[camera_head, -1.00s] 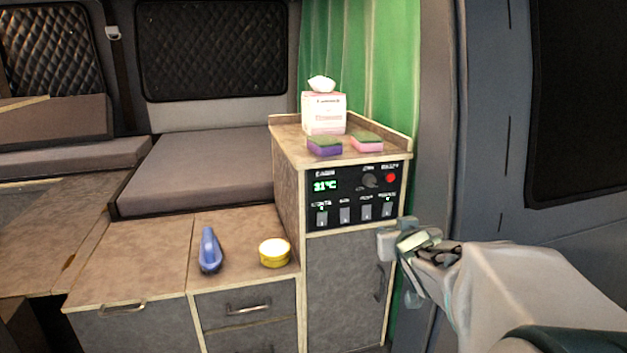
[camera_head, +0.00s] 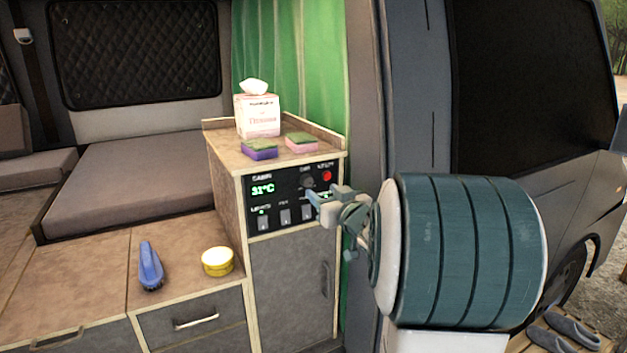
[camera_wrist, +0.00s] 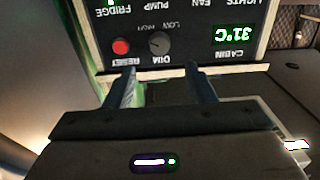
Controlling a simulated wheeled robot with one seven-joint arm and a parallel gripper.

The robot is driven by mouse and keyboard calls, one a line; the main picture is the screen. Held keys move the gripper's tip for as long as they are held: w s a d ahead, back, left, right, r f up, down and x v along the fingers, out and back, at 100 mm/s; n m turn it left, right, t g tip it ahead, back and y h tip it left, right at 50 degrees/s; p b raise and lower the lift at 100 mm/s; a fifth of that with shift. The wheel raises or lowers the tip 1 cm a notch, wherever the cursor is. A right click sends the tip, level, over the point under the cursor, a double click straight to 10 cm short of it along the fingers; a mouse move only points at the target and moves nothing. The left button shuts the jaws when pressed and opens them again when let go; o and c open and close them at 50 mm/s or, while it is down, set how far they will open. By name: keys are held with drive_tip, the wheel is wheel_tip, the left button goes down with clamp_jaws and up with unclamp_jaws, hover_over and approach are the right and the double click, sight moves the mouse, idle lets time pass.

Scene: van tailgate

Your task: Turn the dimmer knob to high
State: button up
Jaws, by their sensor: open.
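The dimmer knob (camera_head: 307,183) is a round dark knob on the black control panel (camera_head: 281,229), between the green 31°C display and the red reset button. In the wrist view the panel appears upside down, with the knob (camera_wrist: 159,44) above DIM and LOW and HIGH marked near it. My gripper (camera_head: 322,197) is just in front of the panel's right side, covering some lower switches. In the wrist view its two fingers (camera_wrist: 161,78) are apart and empty, with the knob beyond their tips and roughly between them. They do not appear to touch it.
The red reset button (camera_head: 327,176) is close beside the knob. Two sponges (camera_head: 259,149) and a tissue box (camera_head: 258,116) stand on the cabinet top. A blue brush (camera_head: 150,266) and a yellow tin (camera_head: 217,261) rest on the lower counter. The van's side wall is right of the cabinet.

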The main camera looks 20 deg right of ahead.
sight(309, 181)
drive_tip(key=w+p, duration=0.1)
drive_tip(key=w, duration=0.6)
drive_tip(key=shift+a, duration=0.15)
drive_tip(key=c, duration=1)
